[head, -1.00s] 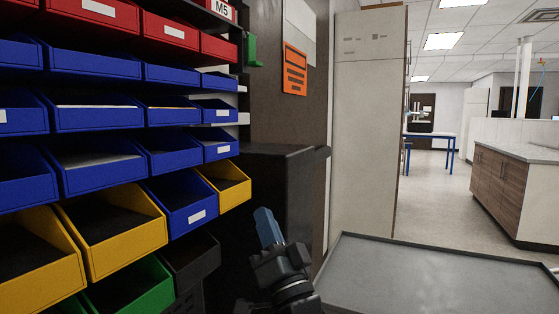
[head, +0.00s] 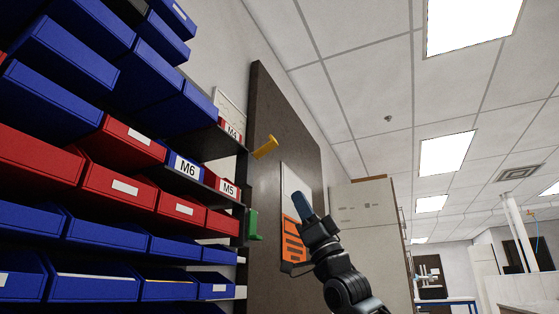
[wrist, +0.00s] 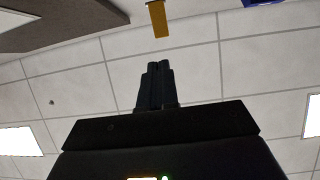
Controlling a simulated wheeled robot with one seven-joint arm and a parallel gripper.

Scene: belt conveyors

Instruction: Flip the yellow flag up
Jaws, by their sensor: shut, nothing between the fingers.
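The yellow flag (head: 266,147) sticks out from the side of the bin rack, near its upper right edge, tilted up to the right in the head view. In the wrist view it shows as a yellow strip (wrist: 158,19) at the top, beyond the fingertips. My gripper (head: 302,204) is raised in front of the orange sheet, below and to the right of the flag, and apart from it. Its fingers (wrist: 155,68) are shut together with nothing between them. The flag's mount on the rack is only partly visible.
A green flag (head: 253,225) is on the rack's side below the yellow one. Rows of blue and red bins (head: 125,185) fill the left. A dark panel (head: 285,120) with an orange sheet (head: 293,238) stands behind. Open air lies to the right.

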